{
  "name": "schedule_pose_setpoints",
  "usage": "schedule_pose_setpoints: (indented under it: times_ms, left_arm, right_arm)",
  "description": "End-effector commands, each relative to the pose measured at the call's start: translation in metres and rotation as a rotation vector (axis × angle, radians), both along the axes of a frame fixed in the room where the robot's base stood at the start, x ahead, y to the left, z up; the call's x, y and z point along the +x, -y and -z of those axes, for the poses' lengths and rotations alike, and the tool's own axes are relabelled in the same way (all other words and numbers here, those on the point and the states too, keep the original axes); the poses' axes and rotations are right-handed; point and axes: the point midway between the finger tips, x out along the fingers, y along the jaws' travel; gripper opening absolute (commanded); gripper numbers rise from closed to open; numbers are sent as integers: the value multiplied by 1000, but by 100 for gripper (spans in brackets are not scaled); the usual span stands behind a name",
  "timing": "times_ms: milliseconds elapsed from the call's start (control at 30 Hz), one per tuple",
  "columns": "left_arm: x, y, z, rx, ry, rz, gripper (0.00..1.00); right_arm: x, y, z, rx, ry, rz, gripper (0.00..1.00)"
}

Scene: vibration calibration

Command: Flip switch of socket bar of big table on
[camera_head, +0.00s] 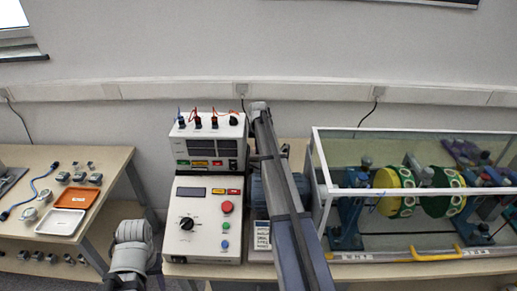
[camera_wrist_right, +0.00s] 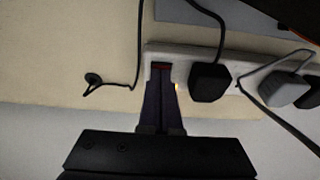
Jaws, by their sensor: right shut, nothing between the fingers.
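The socket bar (camera_wrist_right: 235,65) of the big table is a pale strip across the right wrist view, with black plugs (camera_wrist_right: 209,82) in it. Its switch (camera_wrist_right: 160,67) shows as a small dark red patch near the bar's left end. My right gripper (camera_wrist_right: 162,82) is shut and empty, its fingertips over the bar right at the switch, partly covering it. I cannot tell whether they touch or which way the switch is set. In the head view my right arm reaches over the big table (camera_head: 420,270), and the bar is not visible. My left gripper is out of view.
A control unit (camera_head: 203,215) with a red button stands left of my right arm. A glass-sided case (camera_head: 420,136) with a green and yellow rotor stands right of it. Black cables (camera_wrist_right: 222,30) run close beside the fingers. A side table (camera_head: 20,157) with trays stands at left.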

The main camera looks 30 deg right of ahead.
Motion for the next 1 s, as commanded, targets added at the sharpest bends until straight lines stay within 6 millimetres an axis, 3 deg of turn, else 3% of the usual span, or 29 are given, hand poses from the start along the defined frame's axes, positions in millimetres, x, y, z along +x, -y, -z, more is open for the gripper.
schedule_pose_setpoints:
  times_ms: [667, 1000]
  left_arm:
    - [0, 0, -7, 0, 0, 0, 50]
    - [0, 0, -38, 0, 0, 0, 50]
  right_arm:
    - [8, 5, -7, 0, 0, 0, 0]
    - [6, 1, -38, 0, 0, -2, 0]
